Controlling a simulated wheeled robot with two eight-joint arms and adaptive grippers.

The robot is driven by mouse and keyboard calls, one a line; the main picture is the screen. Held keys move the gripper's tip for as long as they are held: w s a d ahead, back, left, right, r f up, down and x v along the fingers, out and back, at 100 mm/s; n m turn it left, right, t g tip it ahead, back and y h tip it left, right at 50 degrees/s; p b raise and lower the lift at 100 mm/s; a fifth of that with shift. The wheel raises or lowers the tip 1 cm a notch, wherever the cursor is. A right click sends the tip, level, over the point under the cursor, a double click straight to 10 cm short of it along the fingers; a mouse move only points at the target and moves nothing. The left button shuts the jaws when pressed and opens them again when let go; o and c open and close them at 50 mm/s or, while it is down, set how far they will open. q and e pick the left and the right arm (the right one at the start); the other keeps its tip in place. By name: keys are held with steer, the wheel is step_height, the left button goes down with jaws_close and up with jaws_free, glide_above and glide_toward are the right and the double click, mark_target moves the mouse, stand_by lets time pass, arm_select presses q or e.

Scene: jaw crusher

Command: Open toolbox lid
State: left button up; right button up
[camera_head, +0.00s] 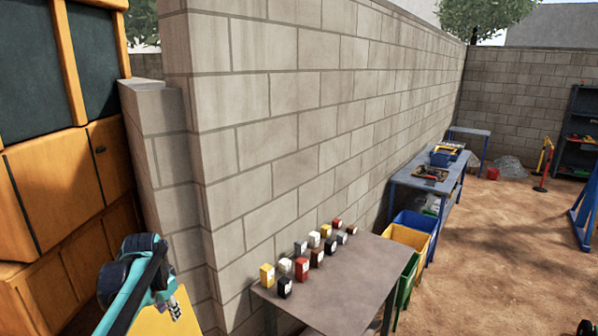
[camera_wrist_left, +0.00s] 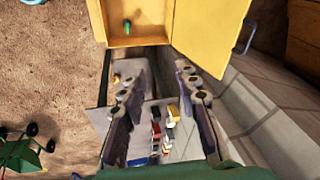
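A yellow toolbox shows in the left wrist view at the top, with an open tray-like interior (camera_wrist_left: 150,32) and a small green item (camera_wrist_left: 127,27) inside. A yellow panel (camera_wrist_left: 210,35) that looks like its lid stands swung out to the right, with a dark handle (camera_wrist_left: 244,38) on its outer edge. In the head view only a yellow surface (camera_head: 158,323) shows at the bottom, below my left gripper (camera_head: 174,305). In the left wrist view my left gripper (camera_wrist_left: 160,92) has its fingers apart with nothing between them, clear of the panel. My right gripper is in neither view.
A grey table (camera_head: 345,285) with several small coloured boxes stands right of the toolbox. A block wall (camera_head: 300,120) runs behind. An orange machine (camera_head: 60,180) stands at the left. Coloured bins (camera_head: 410,237) and a blue workbench (camera_head: 430,180) lie farther off. The dirt floor at right is mostly free.

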arm_select(q)
steer(key=s+d+f+n+t+b, duration=0.1)
steer(key=s+d+f+b, duration=0.4)
steer(key=s+f, duration=0.3)
steer(key=s+d+f+n+t+b, duration=0.1)
steer(key=s+d+f+n+b, duration=0.1)
steer(key=s+d+f+b, duration=0.3)
steer(key=s+d+f+n+t+h+b, duration=0.1)
steer(key=s+d+f+t+b, duration=0.1)
steer(key=s+d+f+b, duration=0.4)
steer(key=s+f+b, duration=0.2)
steer(key=s+f, duration=0.3)
steer(key=shift+f+n, duration=0.4)
stand_by(0.5)
